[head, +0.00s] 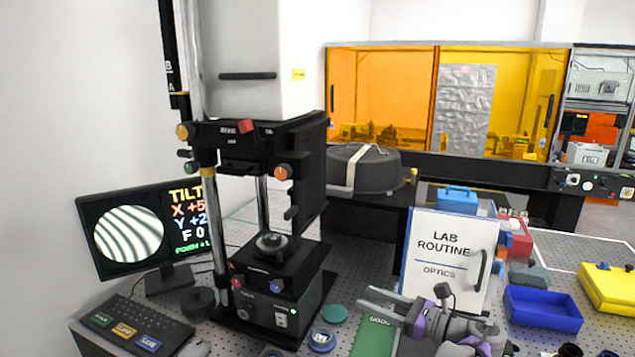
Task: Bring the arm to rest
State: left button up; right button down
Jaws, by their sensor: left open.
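My left gripper (366,298) is in the lower middle of the head view, its fingers pointing left. It is open and nothing shows between its fingers. It appears above or beside a green pad (374,334), in front of the white "LAB ROUTINE" board (448,250); the exact height is hard to tell. The interferometer (265,170) stands to the left with a small round part (271,243) on its stage. My right gripper does not show.
A monitor (130,234) shows curved fringes and tilt readings, with a keyboard (130,325) below it. Round pieces (334,313) lie by the interferometer's base. A blue bin (543,308) and a yellow case (608,290) are at right. An orange-windowed enclosure (385,88) stands behind.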

pick_arm(q)
jog(key=a+f+n+g+h, duration=0.2)
jog(key=a+n+g+h, duration=0.15)
jog(key=a, duration=1.25)
jog(key=s+a+f+n+g+h, duration=0.2)
jog(key=s+a+f+n+h, duration=0.15)
jog(key=s+a+n, duration=0.4)
jog(key=s+a+f+n+h, duration=0.3)
jog(key=s+f+n, duration=0.3)
jog(key=s, duration=0.4)
jog(key=s+a+f+n+h, duration=0.4)
jog(key=s+f+n, duration=0.3)
jog(key=s, duration=0.4)
jog(key=shift+s+f+n+t, duration=0.15)
jog(key=shift+s+n+t, duration=0.15)
jog(key=shift+n+t, duration=0.2)
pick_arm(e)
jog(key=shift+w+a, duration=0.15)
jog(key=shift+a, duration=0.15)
